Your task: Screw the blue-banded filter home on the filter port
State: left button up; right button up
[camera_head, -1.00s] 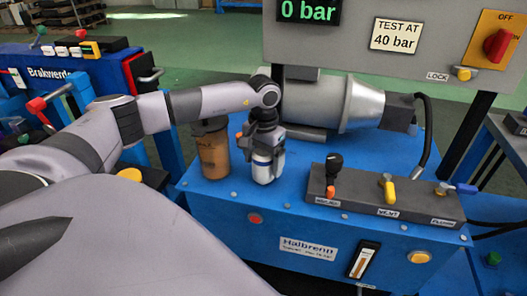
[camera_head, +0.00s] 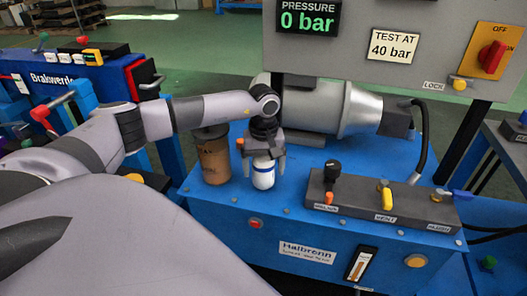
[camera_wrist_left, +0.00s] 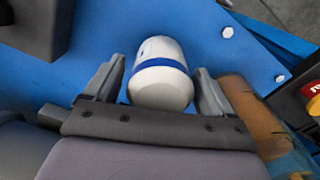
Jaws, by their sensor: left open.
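The white filter with a blue band (camera_head: 263,174) stands upright on the blue stand, below my left gripper (camera_head: 264,162). In the left wrist view the filter (camera_wrist_left: 160,72) sits between the two fingers of the left gripper (camera_wrist_left: 161,85), with a visible gap on each side. The left gripper is open and pointing down around the upper part of the filter. The filter port and the filter's lower end are hidden. My right gripper does not show in either view.
A brown cylinder (camera_head: 214,160) stands close left of the filter. A dark valve block (camera_head: 360,204) with several levers lies to the right. A grey motor (camera_head: 345,108) is behind. The gauge panel (camera_head: 350,60) overhangs the back. The stand's front edge is close.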

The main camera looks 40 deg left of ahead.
pick_arm(q)
jog(key=shift+n, duration=1)
jog(key=shift+n+p, duration=0.6)
jog(key=shift+n, duration=0.6)
jog(key=n, duration=0.2)
jog(key=shift+n+p, duration=0.3)
jog(key=shift+n, duration=0.1)
jog(key=shift+n+p, duration=0.3)
jog(key=shift+n, duration=0.4)
jog(key=n+p, duration=0.1)
jog(key=n, duration=0.2)
jog(key=shift+n, duration=0.4)
jog(key=n+p, duration=0.1)
jog(key=n, duration=0.2)
jog(key=shift+n+p, duration=0.3)
jog(key=shift+n, duration=0.7)
